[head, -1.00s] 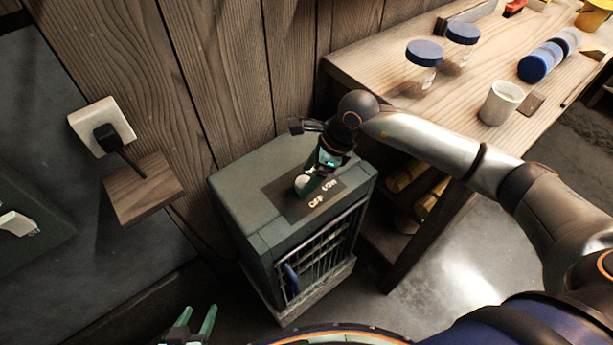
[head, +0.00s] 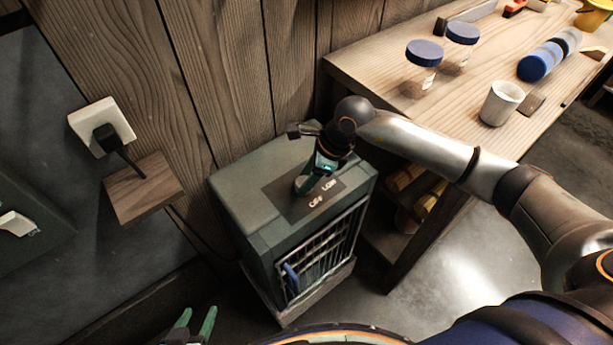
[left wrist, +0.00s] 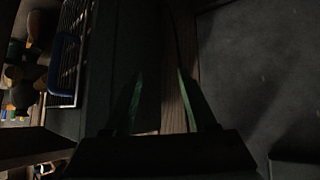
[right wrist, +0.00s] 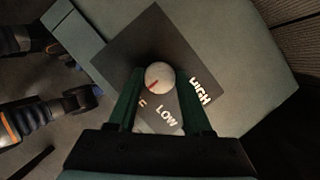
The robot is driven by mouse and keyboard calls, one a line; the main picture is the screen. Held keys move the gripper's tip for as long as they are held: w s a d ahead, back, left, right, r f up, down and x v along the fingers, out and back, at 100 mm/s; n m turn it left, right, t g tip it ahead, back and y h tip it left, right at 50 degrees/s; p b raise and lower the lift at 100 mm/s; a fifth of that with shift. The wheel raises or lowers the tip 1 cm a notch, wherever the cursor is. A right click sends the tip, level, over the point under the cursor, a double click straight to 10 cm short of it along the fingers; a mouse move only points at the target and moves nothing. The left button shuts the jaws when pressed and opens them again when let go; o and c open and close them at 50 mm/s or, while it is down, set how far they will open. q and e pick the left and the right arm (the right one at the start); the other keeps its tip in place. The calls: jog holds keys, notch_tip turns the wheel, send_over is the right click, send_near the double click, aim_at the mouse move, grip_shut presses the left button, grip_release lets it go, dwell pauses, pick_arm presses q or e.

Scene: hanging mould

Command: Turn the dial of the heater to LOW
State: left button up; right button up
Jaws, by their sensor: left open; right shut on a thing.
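The grey-green heater (head: 240,193) stands on the floor by the plank wall, with a dark label plate on its top. My right gripper (head: 304,186) reaches down onto the plate. In the right wrist view its fingers are shut on the round white dial (right wrist: 159,76), one on each side. The dial's red mark points to the lower left, toward the partly hidden OFF lettering (right wrist: 142,103). LOW (right wrist: 166,117) and HIGH (right wrist: 200,90) are readable. In the head view the gripper hides most of the dial. My left gripper (head: 197,322) is open and empty, low in front of the heater.
A wooden bench (head: 400,90) stands right of the heater, with jars and a white cup (head: 501,103) on it. A wall socket (head: 102,127) with a black plug and a small wooden shelf (head: 143,188) are at left. The heater's front has a wire grille (head: 327,250).

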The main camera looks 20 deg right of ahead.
grip_shut()
